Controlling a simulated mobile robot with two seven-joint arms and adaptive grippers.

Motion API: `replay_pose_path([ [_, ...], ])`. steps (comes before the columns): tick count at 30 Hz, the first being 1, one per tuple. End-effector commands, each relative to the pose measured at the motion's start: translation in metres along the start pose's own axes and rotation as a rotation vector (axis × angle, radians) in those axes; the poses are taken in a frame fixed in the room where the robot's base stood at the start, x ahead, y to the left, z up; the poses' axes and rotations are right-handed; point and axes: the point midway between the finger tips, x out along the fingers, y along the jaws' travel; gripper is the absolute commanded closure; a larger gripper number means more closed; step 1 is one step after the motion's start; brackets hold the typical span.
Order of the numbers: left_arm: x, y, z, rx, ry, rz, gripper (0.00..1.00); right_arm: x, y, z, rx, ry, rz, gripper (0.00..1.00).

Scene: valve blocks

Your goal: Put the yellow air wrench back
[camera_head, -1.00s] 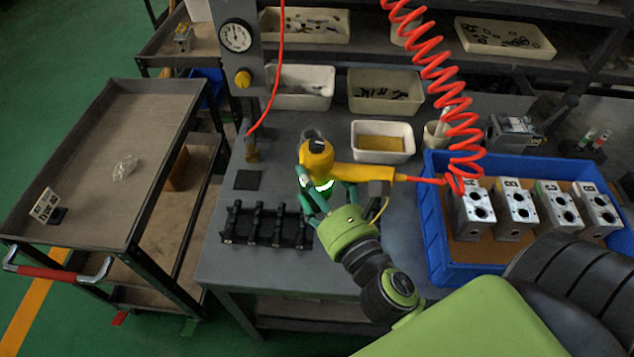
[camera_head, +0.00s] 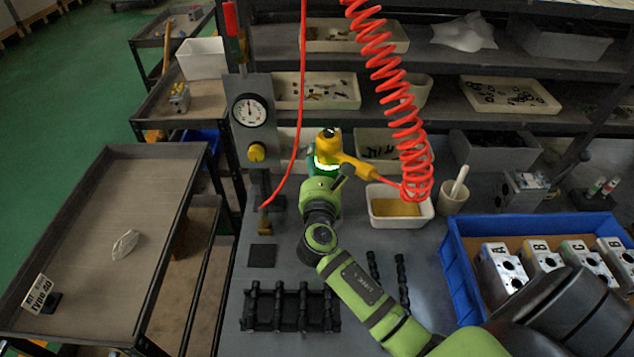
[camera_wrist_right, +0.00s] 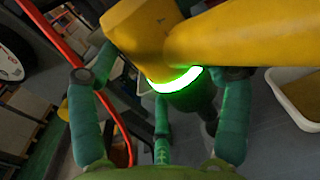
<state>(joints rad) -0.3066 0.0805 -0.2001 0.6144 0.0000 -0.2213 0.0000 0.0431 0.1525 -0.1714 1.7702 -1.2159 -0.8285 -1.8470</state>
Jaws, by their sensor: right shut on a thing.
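The yellow air wrench (camera_head: 334,152) is in the grip of my right gripper (camera_head: 323,165), held up above the back of the bench. Its glowing white-green ring shows just below the yellow body. In the right wrist view the yellow wrench (camera_wrist_right: 220,38) fills the top, and the teal fingers of my right gripper (camera_wrist_right: 160,120) are around its dark lower part. A red coiled hose (camera_head: 395,100) runs up from the wrench handle's right end. Whatever lies directly beneath the wrench is hidden by my arm. My left gripper is not in view.
A gauge panel (camera_head: 252,150) with a yellow knob and a straight red hose (camera_head: 303,80) stand left of the wrench. A white tray (camera_head: 400,220) is to its right. A black rack (camera_head: 290,310) lies in front. A blue crate (camera_head: 460,270) holds lettered valve blocks (camera_head: 502,262).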

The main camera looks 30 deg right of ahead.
Motion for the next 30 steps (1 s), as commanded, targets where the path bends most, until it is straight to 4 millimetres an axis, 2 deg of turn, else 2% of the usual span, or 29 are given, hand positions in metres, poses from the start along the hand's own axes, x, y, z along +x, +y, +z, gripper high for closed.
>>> replay_pose_path([
  [1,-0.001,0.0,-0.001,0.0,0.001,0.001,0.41,0.005,0.0,0.007,0.003,-0.012,-0.012,0.74],
  [4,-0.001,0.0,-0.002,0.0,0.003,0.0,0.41,0.009,-0.001,0.008,0.006,-0.012,-0.026,0.74],
  [20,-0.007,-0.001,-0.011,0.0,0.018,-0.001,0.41,0.008,-0.001,0.009,0.006,-0.012,-0.026,0.74],
  [30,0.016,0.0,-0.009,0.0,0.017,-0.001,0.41,0.008,-0.001,-0.02,0.006,-0.012,-0.026,0.74],
])
